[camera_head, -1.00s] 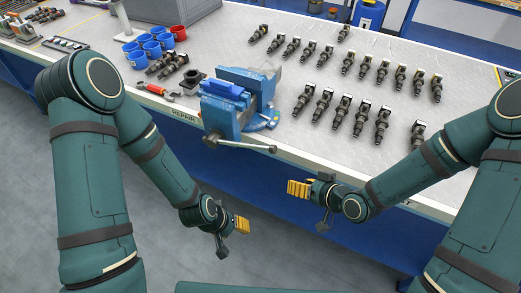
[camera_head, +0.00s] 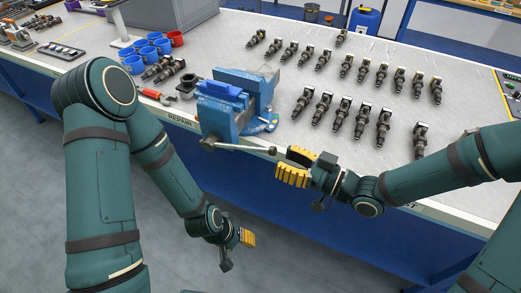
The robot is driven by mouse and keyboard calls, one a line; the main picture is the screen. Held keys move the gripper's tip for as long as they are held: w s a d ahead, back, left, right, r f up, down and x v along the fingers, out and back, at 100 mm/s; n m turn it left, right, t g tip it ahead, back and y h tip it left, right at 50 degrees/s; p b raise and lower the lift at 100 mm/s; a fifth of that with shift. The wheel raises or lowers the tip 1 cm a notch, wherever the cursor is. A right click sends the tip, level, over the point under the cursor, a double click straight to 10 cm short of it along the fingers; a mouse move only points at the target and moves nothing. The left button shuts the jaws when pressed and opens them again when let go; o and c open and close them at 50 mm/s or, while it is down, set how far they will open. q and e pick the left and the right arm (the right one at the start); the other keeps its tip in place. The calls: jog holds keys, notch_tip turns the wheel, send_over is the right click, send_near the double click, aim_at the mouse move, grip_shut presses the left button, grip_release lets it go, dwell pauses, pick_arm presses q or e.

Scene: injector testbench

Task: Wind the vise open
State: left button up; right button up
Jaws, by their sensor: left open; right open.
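The blue vise (camera_head: 232,104) is fixed at the front edge of the workbench, with a blue block-shaped piece on top between its jaws. Its grey handle bar (camera_head: 240,147) sticks out at the front, roughly level, running left to right. My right gripper (camera_head: 284,165) is open, just beyond the bar's right end, with its yellow-padded fingers pointing left. The bar's end appears close to or between the fingers; I cannot tell whether they touch. My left gripper (camera_head: 250,238) hangs below the bench edge over the floor, its yellow pads pointing right, empty and away from the vise.
Several dark injectors (camera_head: 342,110) lie in rows on the bench (camera_head: 450,125) right of the vise. Blue cups (camera_head: 148,52) and a red cup (camera_head: 176,39) stand at the left. A red-handled tool (camera_head: 152,94) lies left of the vise. Floor space in front is clear.

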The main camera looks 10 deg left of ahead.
aim_at(260, 149)
jog(key=x, duration=0.7)
jog(key=shift+a+b, duration=0.15)
jog(key=shift+b, duration=0.15)
jog(key=shift+o, duration=0.3)
grip_shut()
